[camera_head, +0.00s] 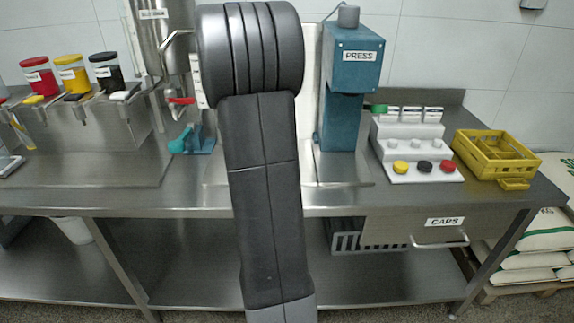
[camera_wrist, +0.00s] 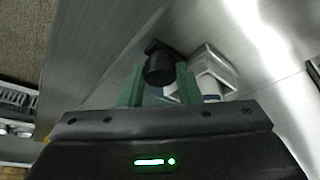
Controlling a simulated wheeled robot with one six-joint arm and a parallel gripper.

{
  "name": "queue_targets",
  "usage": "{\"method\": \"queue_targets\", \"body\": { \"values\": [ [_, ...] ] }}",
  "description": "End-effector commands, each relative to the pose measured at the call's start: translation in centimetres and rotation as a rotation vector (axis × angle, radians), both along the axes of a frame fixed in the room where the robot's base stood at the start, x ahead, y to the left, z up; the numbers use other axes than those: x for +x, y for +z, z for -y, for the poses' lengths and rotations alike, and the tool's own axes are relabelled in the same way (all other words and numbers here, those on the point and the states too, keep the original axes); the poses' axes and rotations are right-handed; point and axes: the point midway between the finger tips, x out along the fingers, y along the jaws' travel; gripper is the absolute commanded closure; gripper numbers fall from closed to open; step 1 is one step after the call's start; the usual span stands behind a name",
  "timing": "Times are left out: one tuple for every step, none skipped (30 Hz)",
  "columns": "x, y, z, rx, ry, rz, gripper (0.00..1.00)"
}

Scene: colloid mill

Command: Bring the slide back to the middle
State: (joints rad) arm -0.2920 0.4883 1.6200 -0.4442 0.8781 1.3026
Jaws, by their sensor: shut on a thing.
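In the wrist view my gripper (camera_wrist: 160,83) has its two green fingers on either side of a black round knob (camera_wrist: 159,65), and it is shut on it. The knob seems to be the handle of the slide, but the slide's body and its position along its travel cannot be made out. Just behind and to the right of the knob is a clear, pale container-like piece (camera_wrist: 215,66) with a bit of blue below it. In the head view my arm covers the middle of the bench, and my gripper and the slide are hidden behind it.
The blue press (camera_head: 351,70) stands right of my arm. Farther right are a stepped cap stand (camera_head: 410,150) and a yellow crate (camera_head: 485,150).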

Motion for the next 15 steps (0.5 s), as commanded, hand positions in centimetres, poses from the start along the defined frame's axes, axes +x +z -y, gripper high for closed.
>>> {"method": "queue_targets", "body": {
  "values": [
    [-0.02, 0.02, -0.03, 0.0, 0.0, 0.0, 1.0],
    [-0.02, 0.03, -0.03, 0.0, 0.0, 0.0, 1.0],
    [-0.02, 0.03, -0.03, 0.0, 0.0, 0.0, 1.0],
    [-0.01, 0.03, -0.02, 0.0, 0.0, 0.0, 1.0],
    [-0.01, 0.03, -0.02, 0.0, 0.0, 0.0, 1.0],
    [-0.01, 0.03, -0.02, 0.0, 0.0, 0.0, 1.0],
    [-0.01, 0.03, -0.02, 0.0, 0.0, 0.0, 1.0],
    [-0.01, 0.04, -0.01, 0.0, -0.001, 0.0, 1.0],
    [0.0, 0.04, -0.02, 0.0, -0.001, 0.0, 0.66],
    [-0.01, 0.04, -0.01, 0.0, -0.001, 0.0, 0.6],
    [-0.01, 0.04, -0.01, 0.0, -0.001, 0.0, 0.54],
    [-0.01, 0.03, -0.01, 0.0, -0.001, 0.0, 0.48],
    [0.0, 0.03, 0.0, 0.0, -0.001, 0.0, 0.48],
    [0.0, 0.03, 0.0, 0.0, -0.001, 0.0, 0.48],
    [0.0, 0.03, 0.0, 0.0, -0.001, 0.0, 0.48]
  ]
}}
